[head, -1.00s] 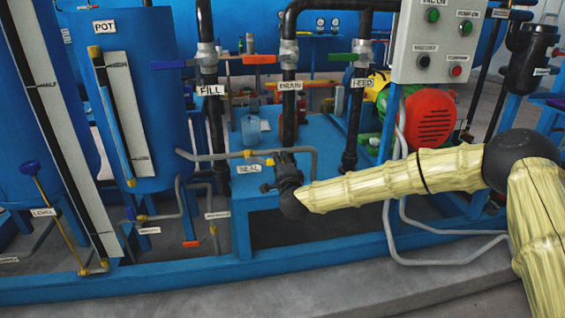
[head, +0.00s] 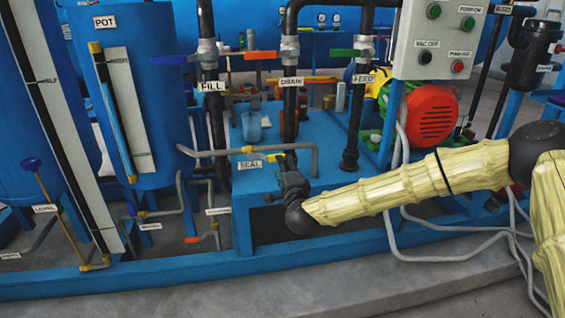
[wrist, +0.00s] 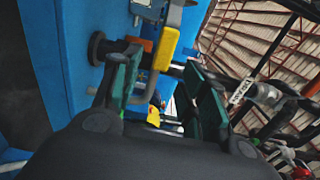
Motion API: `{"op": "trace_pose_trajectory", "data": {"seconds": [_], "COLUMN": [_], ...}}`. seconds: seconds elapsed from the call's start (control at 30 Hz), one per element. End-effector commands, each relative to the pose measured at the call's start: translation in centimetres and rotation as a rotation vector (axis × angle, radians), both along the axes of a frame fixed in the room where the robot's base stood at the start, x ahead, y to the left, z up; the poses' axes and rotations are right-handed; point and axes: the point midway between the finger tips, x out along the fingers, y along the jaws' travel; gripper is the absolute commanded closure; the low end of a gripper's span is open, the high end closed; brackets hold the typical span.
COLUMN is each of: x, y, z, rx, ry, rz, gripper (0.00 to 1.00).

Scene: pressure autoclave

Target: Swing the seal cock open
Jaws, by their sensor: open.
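The seal cock has a yellow handle (head: 276,157) on a grey pipe, to the right of the white SEAL label (head: 249,165). In the wrist view the yellow handle (wrist: 165,47) shows large, just beyond the fingertips and in line with the gap between them. I cannot tell whether a finger touches the handle.
The grey pipe (head: 212,153) runs left from the cock to the blue POT tank (head: 165,110). Black upright pipes (head: 290,115) labelled FILL, DRAIN and FEED stand behind. A control box (head: 440,45) and a red motor cover (head: 432,112) are at the right. Blue frame rails run along the front.

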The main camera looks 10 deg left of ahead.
Motion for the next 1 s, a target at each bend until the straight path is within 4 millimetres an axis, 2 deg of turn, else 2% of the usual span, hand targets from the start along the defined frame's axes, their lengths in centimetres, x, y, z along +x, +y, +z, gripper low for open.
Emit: {"op": "trace_pose_trajectory", "data": {"seconds": [0.13, 0.33, 0.8, 0.9, 0.97, 1.0], "x": [-2.4, -4.3, -5.0, -5.4, -6.2, -6.8], "y": [-1.0, -1.9, -2.1, -2.1, -2.1, -2.2], "z": [0.0, 0.0, -0.1, -1.3, -2.9, -4.4], "rx": [0.001, 0.001, -0.002, -0.025, -0.058, -0.089], "ry": [0.001, 0.001, 0.001, 0.014, 0.03, 0.045], "rz": [0.001, 0.001, 0.001, 0.011, 0.026, 0.038], "gripper": [0.57, 0.57, 0.57, 0.57, 0.57, 0.57]}}
